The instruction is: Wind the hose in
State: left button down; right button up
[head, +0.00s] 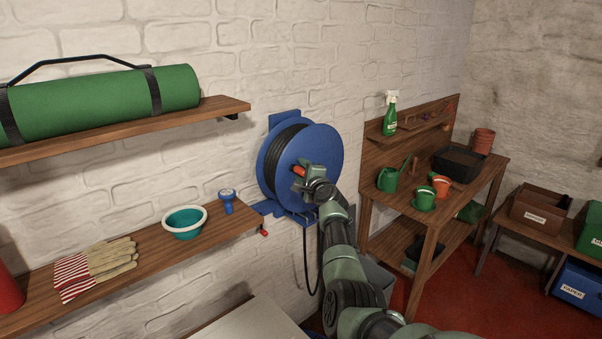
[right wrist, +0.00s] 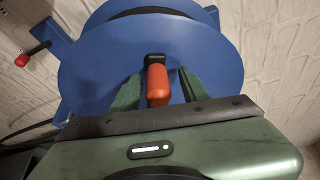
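A blue hose reel (head: 322,150) with black hose (head: 284,155) wound on it is mounted on the white brick wall. A length of hose (head: 305,262) hangs below it in a loop. An orange-red crank handle (head: 299,171) stands out from the reel's face; it also shows in the right wrist view (right wrist: 157,86). My right gripper (head: 303,180) is at the reel's face. In the right wrist view its green fingers (right wrist: 160,92) stand on both sides of the handle, with narrow gaps, so it looks open around it. My left gripper is not in view.
A red-tipped part (head: 264,233) juts out below the reel, near the lower shelf (head: 150,262) with gloves, bowl and a blue nozzle. A green roll (head: 105,102) lies on the upper shelf. A potting bench (head: 390,205) with cans stands to the right.

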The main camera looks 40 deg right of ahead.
jog(key=shift+f, duration=0.15)
jog(key=shift+s+a, duration=0.3)
jog(key=v, duration=0.7)
jog(key=shift+p, duration=0.35)
jog(key=shift+d, duration=0.15)
